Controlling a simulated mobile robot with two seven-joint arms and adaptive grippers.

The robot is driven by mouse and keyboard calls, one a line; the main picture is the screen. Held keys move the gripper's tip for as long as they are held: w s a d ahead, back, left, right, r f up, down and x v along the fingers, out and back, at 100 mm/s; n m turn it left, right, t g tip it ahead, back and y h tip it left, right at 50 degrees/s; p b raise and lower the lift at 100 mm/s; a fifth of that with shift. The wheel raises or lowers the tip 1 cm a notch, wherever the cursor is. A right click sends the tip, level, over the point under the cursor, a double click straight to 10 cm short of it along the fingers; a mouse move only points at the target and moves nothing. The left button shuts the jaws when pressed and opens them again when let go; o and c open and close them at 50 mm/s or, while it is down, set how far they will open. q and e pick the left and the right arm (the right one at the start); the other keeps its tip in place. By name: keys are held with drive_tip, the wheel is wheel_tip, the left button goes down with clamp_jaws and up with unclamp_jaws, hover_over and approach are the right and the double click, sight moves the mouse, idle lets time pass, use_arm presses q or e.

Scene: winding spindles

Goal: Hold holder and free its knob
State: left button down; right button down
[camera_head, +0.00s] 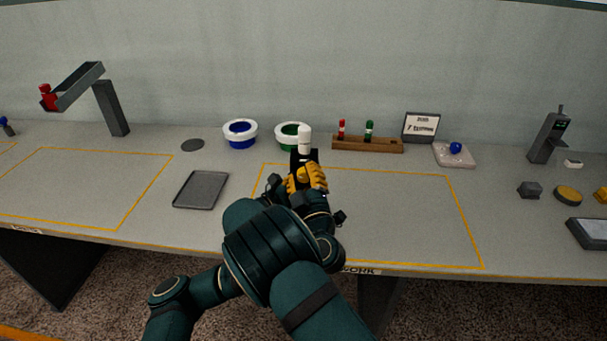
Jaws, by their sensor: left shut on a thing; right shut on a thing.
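The holder (303,155) is a dark upright piece with a white rounded top (305,138), standing in the middle of the bench. A yellow lobed knob (313,176) is at its near side. My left gripper (281,187) is at the left of the holder, shut and mostly hidden by my arms. My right gripper (318,193) is at the knob, shut, with its fingertips largely hidden. My two arms overlap in front of the holder, so the exact contacts and the holder's lower part cannot be seen.
Blue (240,133) and green (290,134) white-rimmed bowls stand behind. A wooden rack (367,145) holds red and green spindles. A grey tray (201,190) lies to the left. The outlined bench area right of my grippers (410,215) is clear.

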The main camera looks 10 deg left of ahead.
use_arm(q)
drive_tip(key=shift+r+n, duration=0.1)
drive_tip(key=shift+n, duration=0.3)
drive_tip(key=shift+a+n+g+y, duration=0.1)
drive_tip(key=shift+n+g+y, duration=0.2)
drive_tip(key=shift+n+g, duration=0.85)
drive_tip(key=shift+n+g+y, duration=0.25)
drive_tip(key=shift+n+y, duration=0.05)
drive_tip(key=shift+n, duration=1.75)
drive_tip(key=c, duration=0.6)
unclamp_jaws()
